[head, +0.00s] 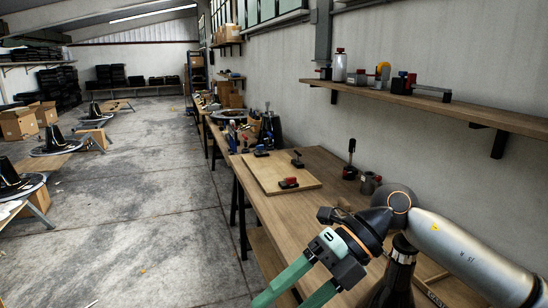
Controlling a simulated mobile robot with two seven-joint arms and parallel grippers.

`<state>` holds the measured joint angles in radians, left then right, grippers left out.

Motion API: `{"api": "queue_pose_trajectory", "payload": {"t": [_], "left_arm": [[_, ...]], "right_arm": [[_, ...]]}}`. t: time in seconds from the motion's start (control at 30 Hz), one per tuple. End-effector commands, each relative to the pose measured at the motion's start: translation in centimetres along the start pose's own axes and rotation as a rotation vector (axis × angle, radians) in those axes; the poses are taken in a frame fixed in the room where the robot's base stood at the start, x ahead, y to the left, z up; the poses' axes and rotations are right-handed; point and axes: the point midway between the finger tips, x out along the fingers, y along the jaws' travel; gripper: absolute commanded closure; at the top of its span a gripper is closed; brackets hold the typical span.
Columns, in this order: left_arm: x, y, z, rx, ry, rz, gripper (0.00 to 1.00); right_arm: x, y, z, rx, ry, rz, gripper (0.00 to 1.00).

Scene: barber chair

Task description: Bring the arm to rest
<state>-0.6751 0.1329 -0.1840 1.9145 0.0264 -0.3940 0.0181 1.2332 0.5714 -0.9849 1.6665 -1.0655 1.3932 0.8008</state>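My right arm comes in from the right as a pale grey, rounded link, bent at a joint above the near end of the workbench. My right gripper (290,285) has teal fingers and points down and to the left, over the bench's front edge. Its two fingers are apart with no object visible between them. The fingertips run to the bottom edge of the picture and are partly cut off. My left arm and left gripper are not in view.
A dark bottle (397,272) stands close beside the arm on the wooden workbench (270,210). Beyond it are a metal cup (369,183), a black-handled tool (350,160) and a board (275,171) with clamps. A wall shelf (480,117) is above. Open floor (150,230) lies left.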

Motion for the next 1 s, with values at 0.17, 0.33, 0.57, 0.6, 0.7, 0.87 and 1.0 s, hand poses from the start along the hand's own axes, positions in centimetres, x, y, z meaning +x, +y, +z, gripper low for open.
{"api": "queue_pose_trajectory", "payload": {"t": [0.17, 0.33, 0.57, 0.6, 0.7, 0.87, 1.0], "left_arm": [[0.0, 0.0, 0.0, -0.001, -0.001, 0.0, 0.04], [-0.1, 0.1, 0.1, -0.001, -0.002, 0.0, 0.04], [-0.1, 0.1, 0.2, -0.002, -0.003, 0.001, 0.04], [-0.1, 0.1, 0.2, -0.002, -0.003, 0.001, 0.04], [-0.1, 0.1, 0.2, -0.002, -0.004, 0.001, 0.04], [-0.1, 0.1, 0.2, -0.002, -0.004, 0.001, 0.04], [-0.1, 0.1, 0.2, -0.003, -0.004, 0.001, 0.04]], "right_arm": [[3.6, 3.3, -0.4, 0.055, 0.04, 0.442, 0.33], [3.6, 4.8, 1.0, 0.195, -0.02, 0.831, 0.33], [1.7, 0.8, 4.9, 0.521, -0.224, 1.264, 0.33], [1.5, -0.6, 5.5, 0.594, -0.27, 1.323, 0.33], [1.4, -5.4, 6.8, 0.794, -0.399, 1.444, 0.33], [2.8, -15.2, 7.0, 1.159, -0.628, 1.549, 0.33], [5.9, -24.8, 4.2, 1.515, -0.828, 1.542, 0.33]]}}
